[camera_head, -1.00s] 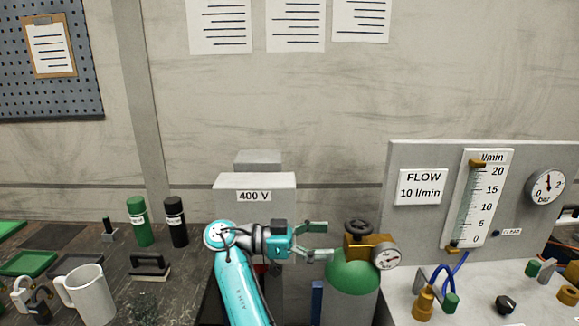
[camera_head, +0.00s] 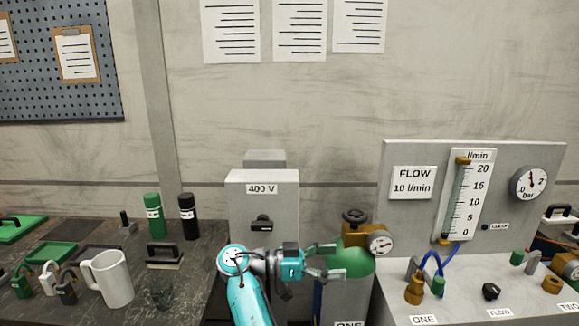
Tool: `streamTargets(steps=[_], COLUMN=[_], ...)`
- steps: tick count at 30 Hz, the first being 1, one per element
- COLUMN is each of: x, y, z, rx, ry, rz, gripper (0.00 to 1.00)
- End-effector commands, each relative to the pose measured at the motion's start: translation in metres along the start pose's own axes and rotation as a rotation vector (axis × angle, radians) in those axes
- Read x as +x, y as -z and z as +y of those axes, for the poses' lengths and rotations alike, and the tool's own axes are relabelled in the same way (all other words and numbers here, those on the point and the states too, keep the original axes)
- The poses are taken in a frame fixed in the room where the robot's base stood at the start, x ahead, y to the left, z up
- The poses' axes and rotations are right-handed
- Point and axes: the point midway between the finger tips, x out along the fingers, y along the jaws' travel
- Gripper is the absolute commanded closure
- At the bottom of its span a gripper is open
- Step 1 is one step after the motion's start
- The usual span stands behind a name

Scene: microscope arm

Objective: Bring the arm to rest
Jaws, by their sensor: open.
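My gripper (camera_head: 332,262) is at the end of my teal arm, in the lower middle of the head view. Its two fingers are apart and point to the right, with nothing seen between them. The green gas cylinder (camera_head: 350,262) stands just right of the gripper, with a brass valve (camera_head: 362,237) and a round gauge on top. The fingertips overlap the cylinder in the picture; I cannot tell whether they touch it. A grey 400 V box (camera_head: 262,208) with a black handle stands behind my arm.
On the left, a dark bench (camera_head: 190,280) holds a white mug (camera_head: 108,279), padlocks, a black-handled block (camera_head: 164,254) and two bottles. On the right, a flow panel (camera_head: 412,220) stands behind a light bench with blue hoses (camera_head: 432,262) and fittings.

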Motion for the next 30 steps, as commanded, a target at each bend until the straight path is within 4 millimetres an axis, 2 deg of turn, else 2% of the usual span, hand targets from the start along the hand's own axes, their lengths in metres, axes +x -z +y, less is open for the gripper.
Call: streamTargets(steps=[7, 11, 20, 26, 30], x=[0.021, 0.036, 0.08, 0.1, 0.108], y=[-0.049, -0.086, -0.212, -0.292, -0.341], z=[-0.005, -0.007, 0.009, 0.037, 0.066], rx=[-0.1, -0.175, -0.404, -0.53, -0.598], ry=[0.089, 0.158, 0.41, 0.59, 0.714], rz=[-0.004, -0.01, -0.041, -0.071, -0.094], gripper=[0.12, 0.12, 0.12, 0.12, 0.12])
